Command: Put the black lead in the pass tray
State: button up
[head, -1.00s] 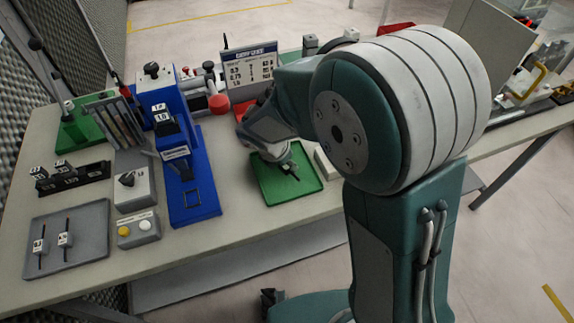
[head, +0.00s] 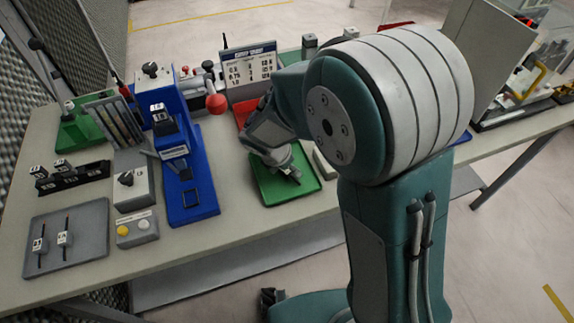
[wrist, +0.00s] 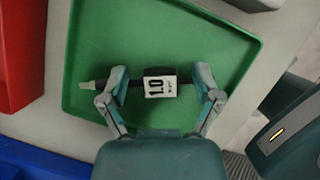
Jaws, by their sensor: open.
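The black lead (wrist: 135,82), with a white tag reading 1.0, lies across the green tray (wrist: 110,30) in the wrist view. The tray also shows in the head view (head: 270,195), right of the blue stand. My gripper (wrist: 161,78) is open, its fingers spread on either side of the tag over the lead. I cannot tell whether the fingers touch it. In the head view, my gripper (head: 292,174) is low over the green tray and hides most of the lead.
A red tray (head: 244,112) lies behind the green one. A blue stand (head: 192,200) is to the left, with a grey box of yellow and white buttons (head: 137,229). A grey tray (head: 90,258) holds two tagged leads. A sign (head: 250,72) stands behind.

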jog(key=s+a+r, duration=0.1)
jog(key=a+r, duration=0.1)
jog(key=r, duration=0.1)
jog(key=shift+s, duration=0.35)
jog(key=s+a, duration=0.4)
jog(key=a, duration=0.1)
jog(key=s+a, duration=0.2)
jog(key=a, duration=0.1)
jog(key=shift+s+a+f, duration=0.1)
jog(key=shift+s, duration=0.3)
jog(key=s+d+r+m+t+y, duration=0.1)
jog(key=s+d+r+m, duration=0.4)
jog(key=d+r+m, duration=0.4)
jog(key=s+d+r+m+t+y, duration=0.1)
jog(key=s+d+r+m+y, duration=0.1)
jog(key=s+d+r+m, duration=0.3)
jog(key=shift+d+r+m+t+y, duration=0.3)
jog(key=shift+d+r+m, duration=1.85)
jog(key=shift+d+m, duration=2.85)
jog(key=shift+a+m, duration=1)
jog(key=shift+a, duration=0.05)
